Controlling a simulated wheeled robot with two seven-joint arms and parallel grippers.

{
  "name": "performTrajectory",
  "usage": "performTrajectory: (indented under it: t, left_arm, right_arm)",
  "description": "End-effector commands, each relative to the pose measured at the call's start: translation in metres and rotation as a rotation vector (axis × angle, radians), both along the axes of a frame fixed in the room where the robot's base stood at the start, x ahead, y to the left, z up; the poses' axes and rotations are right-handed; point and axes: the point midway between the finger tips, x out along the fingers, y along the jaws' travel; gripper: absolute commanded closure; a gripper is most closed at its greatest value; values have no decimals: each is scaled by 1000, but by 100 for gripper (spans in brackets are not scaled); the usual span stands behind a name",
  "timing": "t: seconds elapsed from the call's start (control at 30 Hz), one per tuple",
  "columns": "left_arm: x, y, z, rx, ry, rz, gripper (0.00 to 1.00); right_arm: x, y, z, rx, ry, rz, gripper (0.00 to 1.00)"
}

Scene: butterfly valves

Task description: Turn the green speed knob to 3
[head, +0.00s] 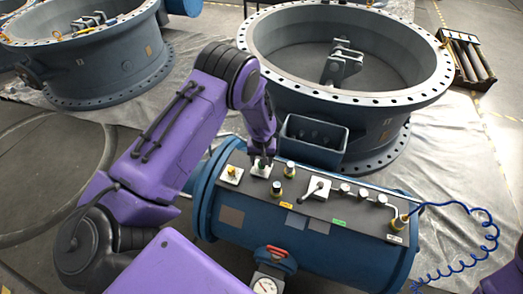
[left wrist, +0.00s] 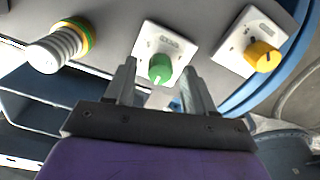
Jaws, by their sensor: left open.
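The green speed knob (left wrist: 161,68) sits on a white square plate (left wrist: 148,44) on the console's top panel. A pale mark shows on the knob's lower edge in the left wrist view; the plate's lettering is too small to read. My left gripper (left wrist: 159,72) is open, with one finger on each side of the green knob and a visible gap to both. In the head view my left gripper (head: 262,158) points down over the knob's plate (head: 259,172) and mostly hides the knob. My right gripper is not in view.
A yellow knob (left wrist: 262,56) on its own white plate is close beside the green one. A ribbed fitting with a green-yellow collar (left wrist: 62,47) is on the other side. The blue console (head: 250,225) also carries a lever (head: 316,190). A large valve ring (head: 350,100) stands behind.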

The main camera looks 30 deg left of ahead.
Motion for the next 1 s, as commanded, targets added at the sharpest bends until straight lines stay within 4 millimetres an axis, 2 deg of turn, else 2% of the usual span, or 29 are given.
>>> performTrajectory:
  t: [0.3,0.47,0.6,1.0]
  left_arm:
    - [2,0,69,2,-7,-1,46]
    - [2,0,95,1,-5,0,46]
    - [1,1,102,1,-3,1,46]
    - [1,1,102,1,-3,1,46]
  right_arm:
    - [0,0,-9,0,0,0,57]
    - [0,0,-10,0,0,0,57]
    - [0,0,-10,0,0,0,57]
    - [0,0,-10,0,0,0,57]
